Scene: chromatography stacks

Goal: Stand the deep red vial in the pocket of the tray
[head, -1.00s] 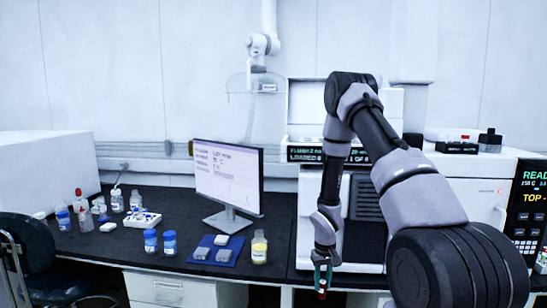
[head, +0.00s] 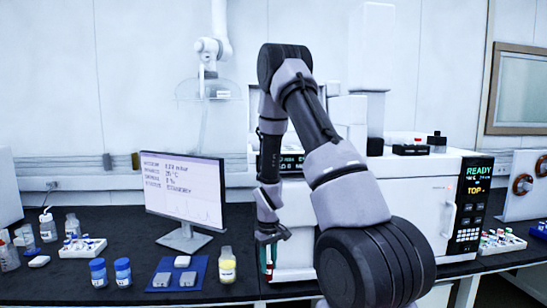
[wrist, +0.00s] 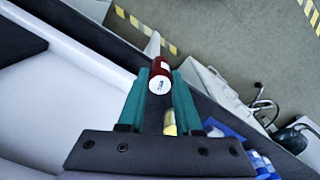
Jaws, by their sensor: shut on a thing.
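My gripper (wrist: 158,95) is shut on the deep red vial (wrist: 158,68), whose white round end faces the wrist camera between the teal fingers. In the head view my gripper (head: 268,260) hangs at the bench's front edge, before the white instrument and right of the yellow bottle. The vial is small and mostly hidden there. A black tray (head: 410,151) lies on top of the instrument with a small red item on it. White trays holding small vials stand at left (head: 82,252) and at far right (head: 510,246). I cannot tell which tray has the pocket.
A monitor (head: 183,195) stands left of my arm. Two blue-capped bottles (head: 97,273), a blue mat (head: 205,272) with grey blocks and a yellow bottle (head: 227,267) are on the dark bench. The instrument (head: 430,200) fills the space behind my arm.

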